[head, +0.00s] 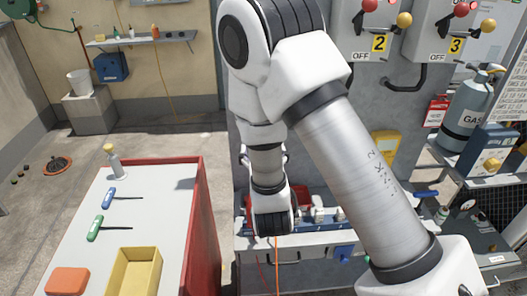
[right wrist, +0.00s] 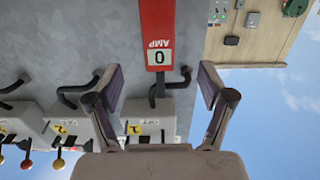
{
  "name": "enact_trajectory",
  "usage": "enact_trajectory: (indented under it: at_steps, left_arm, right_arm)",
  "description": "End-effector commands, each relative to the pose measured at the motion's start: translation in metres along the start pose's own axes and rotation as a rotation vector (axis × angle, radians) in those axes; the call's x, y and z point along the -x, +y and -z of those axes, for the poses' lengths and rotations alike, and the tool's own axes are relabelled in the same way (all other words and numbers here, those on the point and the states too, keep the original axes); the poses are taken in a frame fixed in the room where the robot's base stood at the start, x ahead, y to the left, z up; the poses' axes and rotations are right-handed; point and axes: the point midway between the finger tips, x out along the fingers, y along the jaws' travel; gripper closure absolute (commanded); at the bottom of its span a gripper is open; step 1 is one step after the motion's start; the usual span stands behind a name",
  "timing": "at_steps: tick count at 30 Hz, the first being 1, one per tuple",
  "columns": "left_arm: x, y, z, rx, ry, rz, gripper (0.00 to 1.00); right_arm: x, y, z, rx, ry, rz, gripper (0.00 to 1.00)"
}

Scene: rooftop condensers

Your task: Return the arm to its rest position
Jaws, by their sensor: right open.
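My right arm (head: 350,150) fills the middle of the head view, bent in front of a grey cabinet. Its wrist (head: 270,215) points down above a shelf of small items, and its fingers cannot be made out there. In the right wrist view my right gripper (right wrist: 159,85) is open, its two dark fingers apart with nothing held between them. That view appears upside down. A red device marked AMP (right wrist: 157,30) with a display of 0 is seen beyond the fingers; I cannot tell how far. My left gripper is not in view.
The grey cabinet (head: 330,120) carries switch boxes (head: 450,35) with red and yellow knobs. A red-sided workbench (head: 160,215) at left holds screwdrivers, a bottle and a yellow tray (head: 135,272). A gas cylinder (head: 466,108) stands at right. Open floor (head: 40,210) lies at far left.

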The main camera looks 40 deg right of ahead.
Motion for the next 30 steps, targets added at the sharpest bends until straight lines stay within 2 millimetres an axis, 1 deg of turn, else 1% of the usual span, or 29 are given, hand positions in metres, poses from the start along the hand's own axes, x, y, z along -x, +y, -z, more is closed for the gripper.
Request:
enact_trajectory:
  at_steps: [1,3,8,10,11,13,14,15,17,18,20,21,23,24,26,27,30]
  left_arm:
    - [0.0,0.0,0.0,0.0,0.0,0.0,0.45]
    - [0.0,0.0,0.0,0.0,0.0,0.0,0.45]
    - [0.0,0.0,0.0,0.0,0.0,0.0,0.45]
    - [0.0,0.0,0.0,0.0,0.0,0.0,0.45]
    - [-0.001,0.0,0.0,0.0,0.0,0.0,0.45]
    - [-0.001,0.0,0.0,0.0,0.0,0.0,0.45]
    - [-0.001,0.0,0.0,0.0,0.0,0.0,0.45]
    - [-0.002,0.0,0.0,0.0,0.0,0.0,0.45]
    - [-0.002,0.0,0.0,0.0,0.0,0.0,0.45]
    - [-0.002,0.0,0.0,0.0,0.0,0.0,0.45]
    - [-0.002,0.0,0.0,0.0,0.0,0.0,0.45]
    - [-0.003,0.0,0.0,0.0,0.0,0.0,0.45]
    - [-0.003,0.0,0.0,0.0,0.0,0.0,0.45]
    - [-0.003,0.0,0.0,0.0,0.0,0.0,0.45]
    - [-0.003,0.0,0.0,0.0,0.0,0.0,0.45]
    - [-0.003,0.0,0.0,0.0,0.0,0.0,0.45]
    - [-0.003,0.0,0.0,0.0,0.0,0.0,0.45]
  right_arm:
    - [0.006,0.0,0.0,0.003,0.001,0.001,0.19]
    - [0.009,0.0,0.001,0.001,0.002,0.0,0.19]
    - [0.01,0.001,0.001,-0.001,0.002,-0.001,0.19]
    - [0.011,0.001,-0.005,0.004,-0.007,-0.002,0.19]
    - [0.011,0.002,-0.011,0.011,-0.018,-0.003,0.19]
    - [0.014,0.007,-0.037,0.036,-0.069,-0.009,0.19]
    - [0.017,0.011,-0.054,0.051,-0.101,-0.015,0.19]
    - [0.022,0.016,-0.081,0.074,-0.155,-0.016,0.19]
    - [0.033,0.021,-0.128,0.106,-0.269,0.004,0.19]
    - [0.045,0.025,-0.162,0.126,-0.367,0.022,0.19]
    - [0.067,0.03,-0.212,0.157,-0.53,0.056,0.19]
    - [0.086,0.034,-0.243,0.176,-0.644,0.082,0.19]
    - [0.119,0.039,-0.287,0.209,-0.822,0.126,0.19]
    - [0.143,0.043,-0.311,0.233,-0.942,0.161,0.19]
    - [0.18,0.048,-0.339,0.268,-1.114,0.217,0.19]
    - [0.203,0.049,-0.351,0.296,-1.221,0.264,0.19]
    - [0.241,0.05,-0.36,0.363,-1.406,0.366,0.19]
